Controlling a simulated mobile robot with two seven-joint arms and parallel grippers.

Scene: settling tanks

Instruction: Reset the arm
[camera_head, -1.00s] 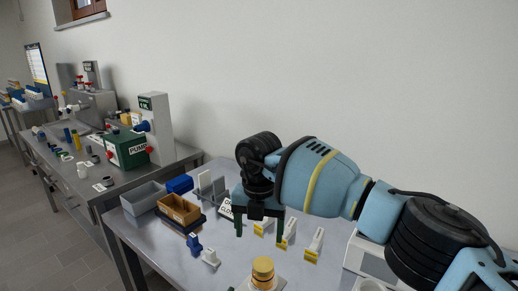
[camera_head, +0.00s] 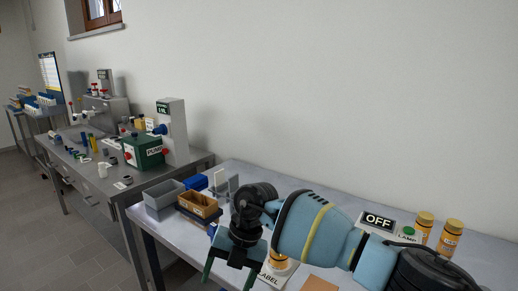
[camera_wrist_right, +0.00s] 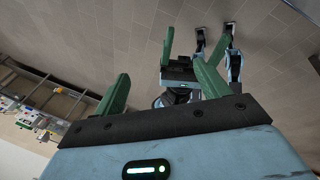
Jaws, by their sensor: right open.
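My right arm comes in from the right in the head view. Its gripper (camera_head: 230,278) points down over the front part of the near table (camera_head: 178,248), with its green fingers apart. In the right wrist view the same gripper (camera_wrist_right: 160,76) has two spread green fingers with nothing held between them. Beyond it in that view, another gripper with green fingers, apparently my left one (camera_wrist_right: 198,32), shows with its fingers apart and no object between them. My left arm does not show in the head view.
An OFF sign (camera_head: 378,221) and orange jars (camera_head: 449,238) stand at the back right. A green pump box (camera_head: 143,150) is on the farther table.

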